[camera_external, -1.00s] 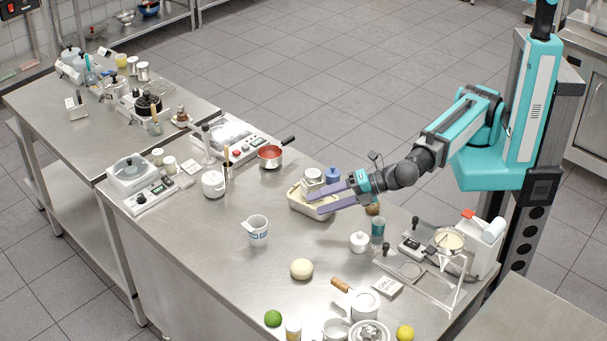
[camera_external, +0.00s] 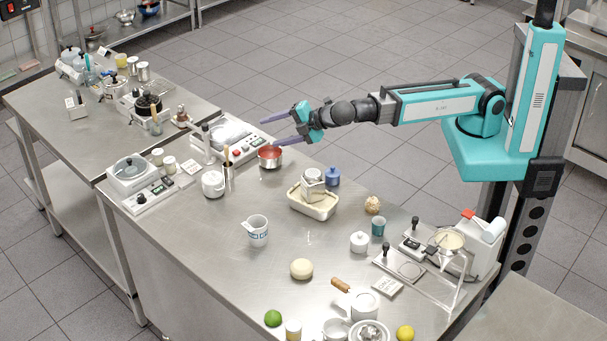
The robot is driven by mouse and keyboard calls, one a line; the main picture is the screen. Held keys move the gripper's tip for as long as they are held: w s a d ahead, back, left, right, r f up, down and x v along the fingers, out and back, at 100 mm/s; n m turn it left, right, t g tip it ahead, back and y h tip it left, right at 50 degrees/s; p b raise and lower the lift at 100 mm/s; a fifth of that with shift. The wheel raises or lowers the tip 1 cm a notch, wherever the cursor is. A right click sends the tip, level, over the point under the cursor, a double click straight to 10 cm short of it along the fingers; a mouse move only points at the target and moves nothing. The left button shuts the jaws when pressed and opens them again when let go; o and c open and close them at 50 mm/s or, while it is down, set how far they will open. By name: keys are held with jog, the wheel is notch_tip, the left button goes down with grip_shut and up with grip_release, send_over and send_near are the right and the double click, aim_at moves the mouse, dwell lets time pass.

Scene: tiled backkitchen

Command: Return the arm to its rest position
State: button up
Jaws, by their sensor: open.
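My gripper (camera_external: 270,131) is open, with its two purple fingers spread and pointing left. Nothing shows between the fingers. It is raised above the far edge of the steel table, near the red-filled saucepan (camera_external: 270,157) in the picture. My arm (camera_external: 435,102) reaches out to the left from the teal column at the right, roughly level. A cream tray (camera_external: 316,211) stands on the table below the arm, with a pale grey and white item (camera_external: 312,184) in it.
A blue jar (camera_external: 333,176), a brown ball-like item (camera_external: 372,204), a white lidded pot (camera_external: 359,241) and a teal cup (camera_external: 378,226) stand near the tray. A white mug (camera_external: 257,230) and a dough ball (camera_external: 301,269) are nearer. The floor beyond the table is clear.

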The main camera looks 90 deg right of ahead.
jog(key=s+d+f+g+h+b, duration=0.15)
jog(key=d+f, duration=0.25)
jog(key=d, duration=0.5)
jog(key=s+d+f+g+h+b, duration=0.15)
jog(key=d+f, duration=0.25)
jog(key=d, duration=0.4)
jog(key=s+d+f+g+h+b, duration=0.1)
jog(key=s+d+f+h, duration=0.15)
jog(key=d+f, duration=0.45)
jog(key=s+a+f+m+g+y+b, duration=0.15)
jog(key=s+f, duration=0.35)
jog(key=f, duration=0.5)
jog(key=s+d+f+m+g+y, duration=0.1)
jog(key=s+f+m+g+y, duration=0.15)
jog(key=s+f, duration=0.5)
jog(key=s+a+f+m+g+y+b, duration=0.15)
jog(key=s+f, duration=0.25)
jog(key=f, duration=0.8)
jog(key=s+a+f+m+g+y, duration=0.2)
jog(key=s+a+f+m+g, duration=0.2)
jog(key=s+f, duration=0.5)
jog(key=s+a+f+m+g+y+b, duration=0.1)
jog(key=s+a+f+m+g+y, duration=0.1)
jog(key=s+f, duration=0.7)
jog(key=s+a+m+g, duration=0.1)
jog(key=s+a+m, duration=0.1)
jog(key=s, duration=0.4)
jog(key=shift+s+a+g+y, duration=0.3)
jog(key=shift+a+g+y, duration=0.05)
jog(key=shift+y, duration=0.05)
